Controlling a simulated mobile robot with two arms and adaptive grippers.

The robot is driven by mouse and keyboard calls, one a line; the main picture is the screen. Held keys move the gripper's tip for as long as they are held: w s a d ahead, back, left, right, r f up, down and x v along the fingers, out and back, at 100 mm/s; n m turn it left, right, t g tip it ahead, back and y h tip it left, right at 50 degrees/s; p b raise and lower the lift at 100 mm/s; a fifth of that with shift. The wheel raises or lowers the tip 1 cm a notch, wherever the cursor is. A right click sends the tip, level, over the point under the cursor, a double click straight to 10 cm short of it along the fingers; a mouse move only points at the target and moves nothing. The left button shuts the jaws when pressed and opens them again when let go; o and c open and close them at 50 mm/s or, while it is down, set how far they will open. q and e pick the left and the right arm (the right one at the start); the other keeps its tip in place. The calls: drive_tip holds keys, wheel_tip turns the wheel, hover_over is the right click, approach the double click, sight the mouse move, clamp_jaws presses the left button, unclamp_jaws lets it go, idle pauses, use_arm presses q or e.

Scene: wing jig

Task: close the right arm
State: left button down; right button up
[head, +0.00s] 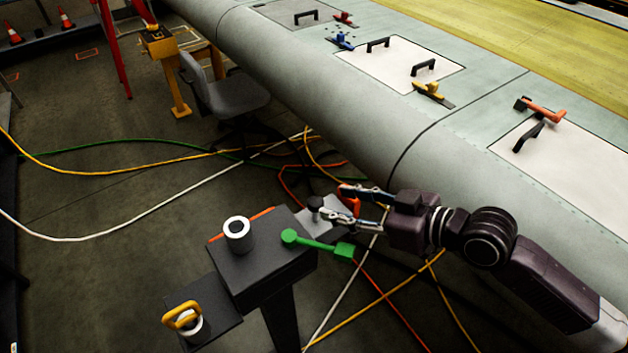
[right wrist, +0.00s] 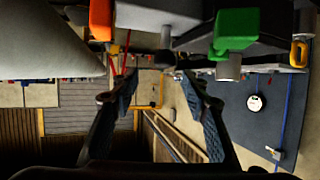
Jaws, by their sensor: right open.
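A dark box-shaped fixture (head: 262,270) stands on a post in front of the wing. A green arm (head: 318,245) with a round knob and a block end lies along its right side, and its block also shows in the right wrist view (right wrist: 236,28). An orange part (head: 350,204) shows behind my gripper, and an orange block (right wrist: 101,20) shows at the top left of the right wrist view. My right gripper (head: 333,200) is open, with no object seen between its fingers (right wrist: 159,76), beside a grey plate at the fixture's right end. My left gripper is not in view.
A white ring-shaped cylinder (head: 238,235) stands on the fixture, and a yellow handle (head: 182,316) sits on its lower left plate. The wing (head: 330,110) runs close behind my right arm. Cables (head: 120,215) and a grey chair (head: 225,95) are on the floor behind.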

sight(316, 200)
drive_tip(key=shift+w+a+f, duration=0.1)
drive_tip(key=shift+w+a, duration=0.1)
drive_tip(key=shift+a, duration=0.1)
drive_tip(key=a, duration=0.1)
drive_tip(key=a+p, duration=0.1)
drive_tip(key=a, duration=0.1)
drive_tip(key=shift+w+f, duration=0.3)
drive_tip(key=shift+w, duration=0.1)
drive_tip(key=shift+p+x, duration=0.5)
drive_tip(key=shift+x, duration=0.75)
drive_tip(key=shift+w+f, duration=0.3)
drive_tip(key=shift+w, duration=0.05)
drive_tip(key=shift+a+f, duration=0.1)
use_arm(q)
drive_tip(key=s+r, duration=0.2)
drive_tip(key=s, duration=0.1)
use_arm(e)
clamp_jaws()
